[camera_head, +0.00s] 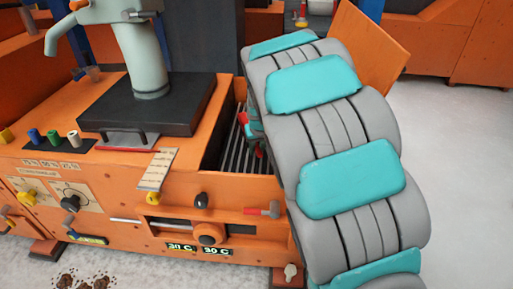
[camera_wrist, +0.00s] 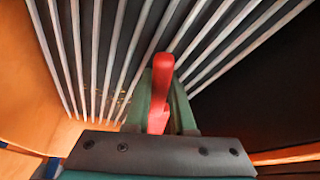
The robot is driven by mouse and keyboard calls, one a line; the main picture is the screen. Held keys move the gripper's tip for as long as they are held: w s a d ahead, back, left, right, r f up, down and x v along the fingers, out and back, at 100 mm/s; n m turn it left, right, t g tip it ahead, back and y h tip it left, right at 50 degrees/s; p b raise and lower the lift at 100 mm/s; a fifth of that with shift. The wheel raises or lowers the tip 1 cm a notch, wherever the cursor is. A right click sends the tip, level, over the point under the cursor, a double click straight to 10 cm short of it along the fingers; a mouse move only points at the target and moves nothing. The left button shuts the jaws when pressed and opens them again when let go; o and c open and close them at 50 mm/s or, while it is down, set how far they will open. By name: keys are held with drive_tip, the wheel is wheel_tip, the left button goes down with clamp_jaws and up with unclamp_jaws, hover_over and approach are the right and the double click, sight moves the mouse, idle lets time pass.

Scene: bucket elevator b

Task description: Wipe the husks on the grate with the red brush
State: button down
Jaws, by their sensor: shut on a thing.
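The grate (camera_head: 234,150) is a row of pale metal bars over a dark gap inside the orange machine. It fills much of the wrist view (camera_wrist: 94,50). A few small tan specks, likely husks (camera_wrist: 121,101), lie on the bars left of my gripper; I cannot make them out in the head view. My gripper (camera_wrist: 160,98) is shut on the red brush (camera_wrist: 161,68), over the grate. The brush's bristles are hidden, so contact with the bars is unclear. In the head view, my arm hides most of the gripper; red of the brush (camera_head: 243,118) shows at its left edge.
Orange walls (camera_head: 210,190) enclose the grate at the front and side. A grey-green spout on a black block (camera_head: 150,105) stands to its left. Brown clumps (camera_head: 85,281) lie on the floor.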

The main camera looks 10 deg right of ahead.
drive_tip(key=shift+f, duration=0.6)
